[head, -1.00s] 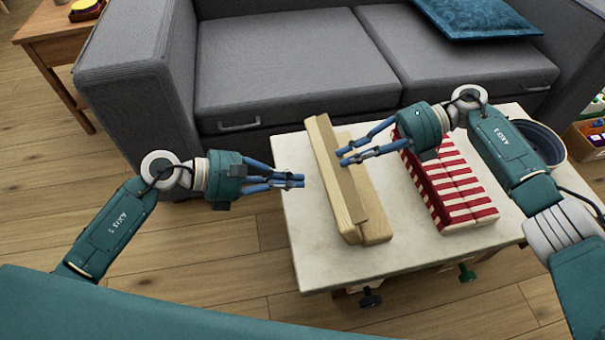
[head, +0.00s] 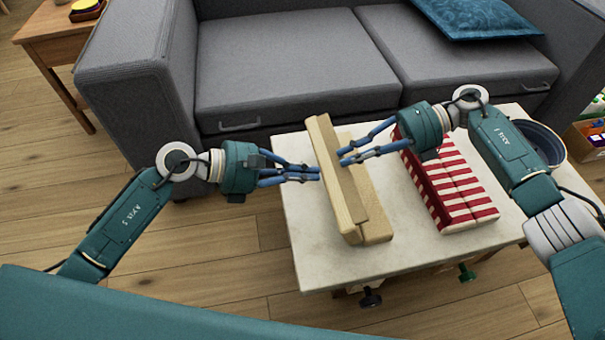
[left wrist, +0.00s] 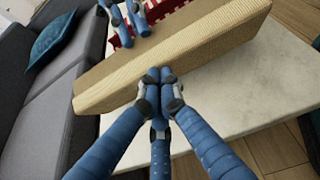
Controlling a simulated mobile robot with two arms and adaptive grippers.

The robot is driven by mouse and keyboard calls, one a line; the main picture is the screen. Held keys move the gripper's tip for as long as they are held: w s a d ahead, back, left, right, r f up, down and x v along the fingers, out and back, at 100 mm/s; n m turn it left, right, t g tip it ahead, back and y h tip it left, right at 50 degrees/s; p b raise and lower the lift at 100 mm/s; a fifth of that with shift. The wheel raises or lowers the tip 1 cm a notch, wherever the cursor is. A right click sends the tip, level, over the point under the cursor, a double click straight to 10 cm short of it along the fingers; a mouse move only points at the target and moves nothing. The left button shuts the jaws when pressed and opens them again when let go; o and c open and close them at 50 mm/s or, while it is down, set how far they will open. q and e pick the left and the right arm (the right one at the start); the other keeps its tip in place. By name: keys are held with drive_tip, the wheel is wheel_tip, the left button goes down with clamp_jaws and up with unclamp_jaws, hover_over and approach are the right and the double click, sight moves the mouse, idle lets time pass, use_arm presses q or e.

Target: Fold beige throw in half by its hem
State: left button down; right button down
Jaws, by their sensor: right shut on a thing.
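The beige throw (head: 377,225) lies on the pale table. One long part of it (head: 338,172) stands up as a thick, tilted slab along its left side. My right gripper (head: 345,157) is shut on the throw at the slab's right face. My left gripper (head: 318,173) is at the slab's left side, its fingertips together and close to its face. In the left wrist view, the left fingertips (left wrist: 160,76) meet in front of the throw (left wrist: 190,50) with no cloth visible between them. Whether they touch it I cannot tell.
A red-and-white striped folded cloth (head: 452,190) lies right of the throw on the pale tabletop (head: 305,235). A grey sofa (head: 290,75) stands behind. The table's front left corner is clear.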

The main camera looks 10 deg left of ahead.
drive_tip(key=c, duration=1.7)
unclamp_jaws()
drive_tip(key=shift+s+f, duration=0.15)
drive_tip(key=shift+f, duration=0.25)
drive_tip(key=shift+r, duration=0.1)
drive_tip(key=shift+r, duration=0.1)
